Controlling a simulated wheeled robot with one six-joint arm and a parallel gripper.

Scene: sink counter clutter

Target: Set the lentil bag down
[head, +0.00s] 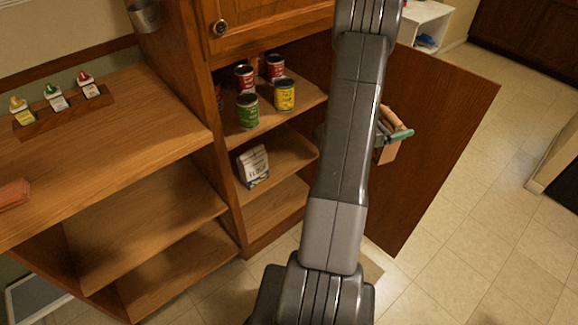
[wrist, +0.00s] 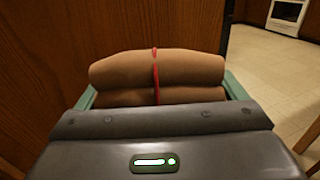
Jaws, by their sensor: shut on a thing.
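The lentil bag is a tan, rounded bundle (wrist: 158,72) with a red band around its middle; no label shows. It fills the space between the green fingers of my gripper (wrist: 160,92) in the wrist view, and the gripper is shut on it. In the head view my gripper (head: 398,136) shows right of my arm, in front of the open cabinet door, with part of the tan bag (head: 389,152) below a green finger. The bag is held up in the air. My arm hides part of the gripper and bag.
The open cabinet has several cans (head: 247,110) on its upper shelf and a white flour bag (head: 253,166) on the shelf below. The lowest shelf (head: 275,205) looks bare where visible. The brown door (head: 432,130) stands open at right. A counter (head: 130,135) with spice bottles is at left.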

